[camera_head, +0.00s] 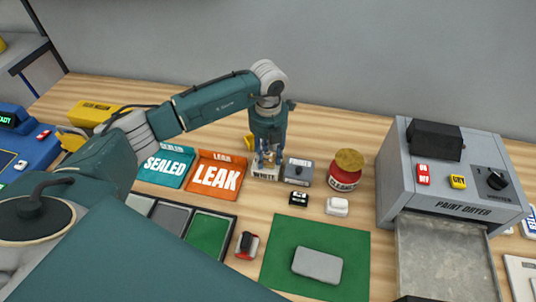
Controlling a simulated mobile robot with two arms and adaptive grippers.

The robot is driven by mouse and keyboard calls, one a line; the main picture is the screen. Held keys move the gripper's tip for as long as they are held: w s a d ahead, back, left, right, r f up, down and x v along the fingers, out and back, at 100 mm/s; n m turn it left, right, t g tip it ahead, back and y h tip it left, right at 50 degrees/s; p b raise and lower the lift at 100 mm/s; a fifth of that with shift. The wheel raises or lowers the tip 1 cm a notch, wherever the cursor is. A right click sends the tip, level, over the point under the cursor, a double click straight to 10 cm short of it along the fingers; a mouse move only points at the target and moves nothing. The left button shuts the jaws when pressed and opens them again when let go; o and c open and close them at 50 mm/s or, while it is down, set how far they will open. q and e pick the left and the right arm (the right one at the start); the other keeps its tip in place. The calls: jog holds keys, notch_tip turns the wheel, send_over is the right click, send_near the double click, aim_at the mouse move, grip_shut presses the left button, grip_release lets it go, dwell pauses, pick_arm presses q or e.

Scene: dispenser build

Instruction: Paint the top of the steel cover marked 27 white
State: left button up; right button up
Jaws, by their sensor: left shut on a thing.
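A grey, rounded steel cover (317,265) lies flat on the green mat (283,252); I cannot read a number on it. My left gripper (267,150) points down at the holder marked WHITE (265,174), behind the mat. It is shut on a thin thing that looks like a brush, mostly hidden by the fingers. I cannot tell whether the brush is inside the holder or just above it. My right gripper is not in view.
A paint dryer (462,207) stands at the right, its metal tray (440,262) in front. A red can (344,178), a small grey box (299,171), and black and white blocks stand behind the mat. Orange LEAK (216,177) and teal SEALED (165,166) trays are at the left.

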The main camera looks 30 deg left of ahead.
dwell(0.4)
pick_arm(q)
jog(key=o, duration=1.6)
jog(key=shift+o, duration=0.2)
jog(key=shift+r, duration=0.2)
jog(key=shift+r+p, duration=0.65)
jog(key=shift+r, duration=0.05)
jog(key=shift+r+p, duration=1.8)
jog(key=shift+r, duration=1.05)
jog(key=shift+c, duration=0.3)
grip_shut()
